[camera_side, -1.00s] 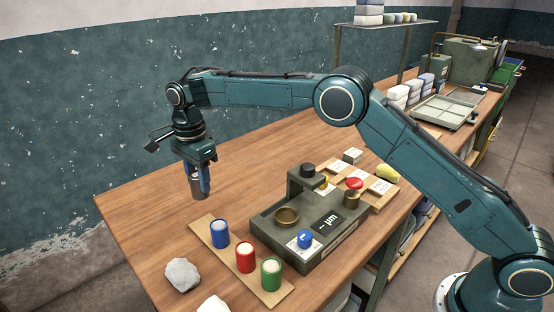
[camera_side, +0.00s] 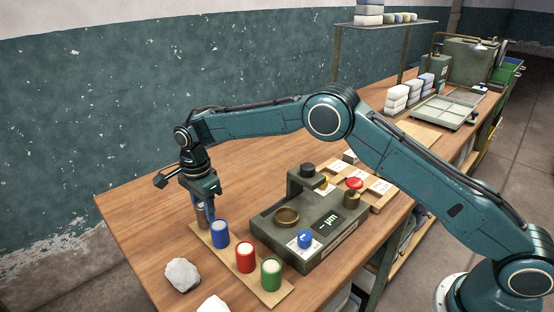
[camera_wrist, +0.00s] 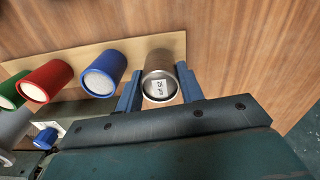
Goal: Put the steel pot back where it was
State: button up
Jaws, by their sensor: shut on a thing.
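The steel pot (camera_side: 202,219) is a small metal cylinder, held upright between the fingers of my gripper (camera_side: 206,208). It is at the far end of the wooden strip (camera_side: 263,293), beside the blue pot (camera_side: 220,234). In the wrist view the steel pot (camera_wrist: 160,72) shows a label on its end face, with a finger on each side, over the strip's end. Whether its base touches the strip I cannot tell. The red pot (camera_side: 245,257) and green pot (camera_side: 271,273) stand further along the strip.
A grey-green gauge device (camera_side: 335,243) with a brass ring (camera_side: 287,216) and blue knob stands right of the strip.

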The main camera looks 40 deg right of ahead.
aim_at(202, 204)
jog(key=shift+f, duration=0.5)
jog(key=shift+f, duration=0.2)
jog(key=o, duration=1.1)
jog(key=shift+o, duration=0.2)
jog(key=shift+r, duration=0.1)
notch_tip(202, 204, up, 11)
jog(key=shift+r, duration=0.6)
jog(key=shift+r, duration=0.1)
